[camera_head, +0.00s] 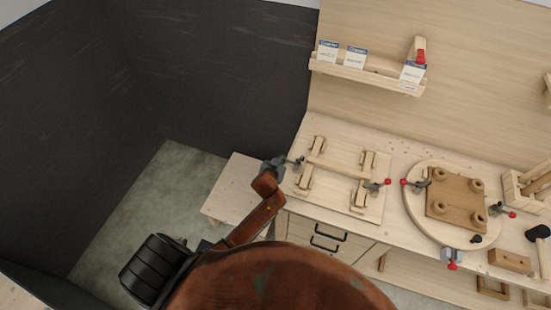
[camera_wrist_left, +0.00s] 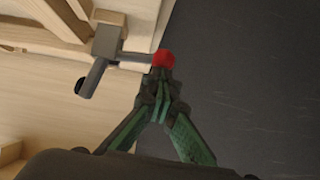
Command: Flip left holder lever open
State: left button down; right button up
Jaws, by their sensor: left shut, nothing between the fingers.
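The left holder's lever (camera_head: 296,161) sits at the left edge of a wooden jig board (camera_head: 376,209) on the bench. In the left wrist view it is a grey clamp block (camera_wrist_left: 107,41) with a grey rod (camera_wrist_left: 135,58) ending in a red ball knob (camera_wrist_left: 164,59). My left gripper (camera_head: 282,164) is at the lever's outer end. In the left wrist view its green-sided fingers (camera_wrist_left: 158,76) are shut and empty, with tips right at the knob. I cannot tell whether they touch it. My right gripper is not in view.
A right-hand lever with a red knob (camera_head: 387,181) is across the board. A round turntable (camera_head: 419,221) carries a brown board with pegs (camera_head: 455,199). A shelf (camera_head: 368,78) holds small labelled boxes. A dark wall (camera_head: 215,85) stands left of the bench.

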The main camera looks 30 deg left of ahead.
pick_arm(q)
jog(key=shift+s+f, duration=0.1)
jog(key=shift+f, duration=0.2)
jog(key=shift+d+r, duration=0.1)
jog(key=w+r+p+v, duration=0.1)
jog(key=r+p+v, duration=0.1)
jog(key=v, duration=1)
jog(key=shift+r+p, duration=0.55)
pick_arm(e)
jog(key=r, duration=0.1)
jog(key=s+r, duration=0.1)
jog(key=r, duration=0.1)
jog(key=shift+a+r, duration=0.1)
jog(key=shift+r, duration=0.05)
